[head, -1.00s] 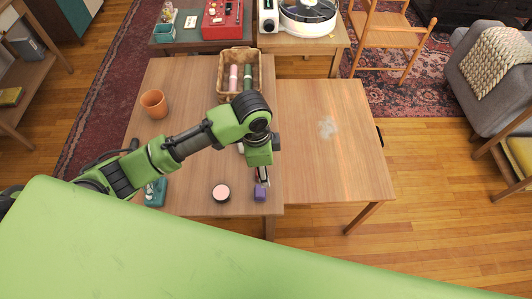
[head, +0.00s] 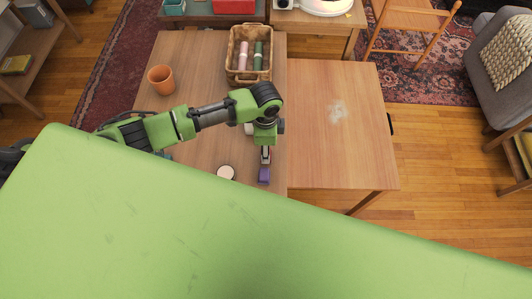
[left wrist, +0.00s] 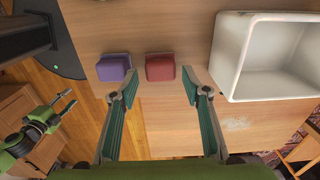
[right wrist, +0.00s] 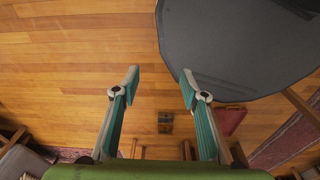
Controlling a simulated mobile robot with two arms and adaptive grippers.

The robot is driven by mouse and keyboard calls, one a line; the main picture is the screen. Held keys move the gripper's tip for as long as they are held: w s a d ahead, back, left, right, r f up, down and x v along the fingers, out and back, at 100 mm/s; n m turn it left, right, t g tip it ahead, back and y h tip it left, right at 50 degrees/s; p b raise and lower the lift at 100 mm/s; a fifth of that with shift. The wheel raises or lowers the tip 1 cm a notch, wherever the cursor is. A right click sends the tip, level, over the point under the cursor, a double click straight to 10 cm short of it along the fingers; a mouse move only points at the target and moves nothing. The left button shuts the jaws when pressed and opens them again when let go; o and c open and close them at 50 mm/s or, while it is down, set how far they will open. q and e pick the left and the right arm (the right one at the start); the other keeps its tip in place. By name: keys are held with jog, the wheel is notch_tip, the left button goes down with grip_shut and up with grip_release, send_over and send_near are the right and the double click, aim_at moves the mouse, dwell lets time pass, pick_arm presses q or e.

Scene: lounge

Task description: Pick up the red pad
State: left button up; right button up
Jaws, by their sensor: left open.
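The red pad (left wrist: 160,67) is a small, dark red rounded block on the wooden table, seen in the left wrist view. My left gripper (left wrist: 160,88) is open and empty, with the red pad ahead of and roughly between its fingertips. A purple block (left wrist: 113,68) sits just left of the red pad, with a narrow gap. In the head view my left gripper (head: 265,156) points down close to the purple block (head: 264,176); I cannot make out the red pad there. My right gripper (right wrist: 160,80) is open and empty above the floor.
A white tray (left wrist: 228,55) stands right of the red pad. A terracotta pot (head: 161,80), a wicker basket (head: 235,72) and a pale round item (head: 226,173) are on the table. Its right part (head: 345,150) is clear. A dark round tabletop (right wrist: 240,50) lies near my right gripper.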

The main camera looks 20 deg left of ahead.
pick_arm(q)
notch_tip(320, 180, down, 3)
jog(key=shift+f, duration=0.4)
jog(key=c, duration=0.8)
pick_arm(e)
jog(key=shift+s+d+r, duration=0.3)
jog(key=shift+s+d, duration=0.05)
jog(key=shift+s, duration=0.25)
